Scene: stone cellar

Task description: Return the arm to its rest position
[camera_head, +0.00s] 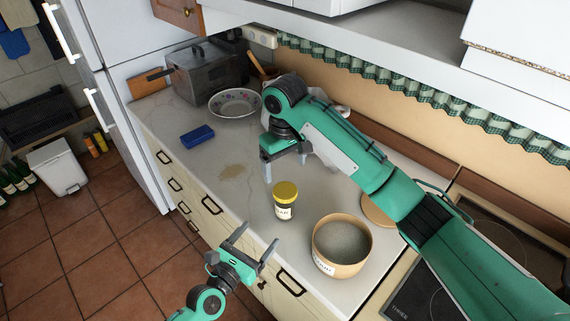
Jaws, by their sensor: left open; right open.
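My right arm reaches in from the right across the counter (165,118). Its gripper (282,172) is open and empty, pointing down above the counter, behind the yellow-lidded jar (285,202). My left gripper (258,247) is lower in the view, at the counter's front edge. It is open, with its fingers pointing up and right and nothing between them. The jar stands upright, apart from both grippers.
A round wooden tub (343,245) stands right of the jar, with a round wooden lid (378,211) behind it. A stain (232,172) marks the counter.

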